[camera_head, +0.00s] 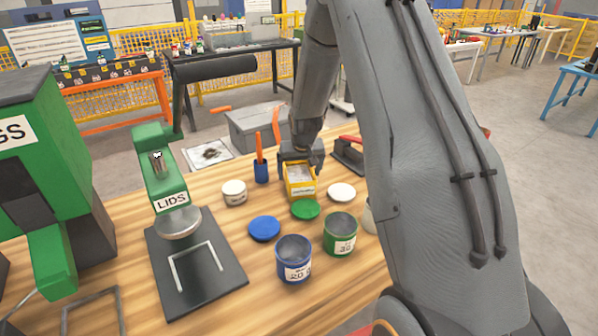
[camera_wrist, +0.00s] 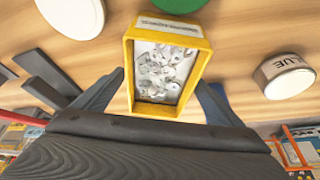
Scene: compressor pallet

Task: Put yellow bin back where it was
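The yellow bin (camera_head: 300,183) is an open box with a pale label on its front, seen at the middle of the wooden table. In the wrist view the yellow bin (camera_wrist: 129,85) shows whitish and grey pieces inside. My gripper (camera_head: 300,157) is at its back end. In the wrist view my gripper's dark fingers (camera_wrist: 160,85) lie on either side of the bin, very close to its walls. Whether they press on it is unclear. I cannot tell whether the bin touches the table.
A green lid (camera_head: 306,209), a white lid (camera_head: 341,192), a blue lid (camera_head: 264,228) and a white tub (camera_head: 234,193) surround the bin. A blue can (camera_head: 294,262) and green can (camera_head: 340,238) stand in front. A blue cup (camera_head: 261,172) with orange-handled items is left, a red-handled tool (camera_head: 349,155) right.

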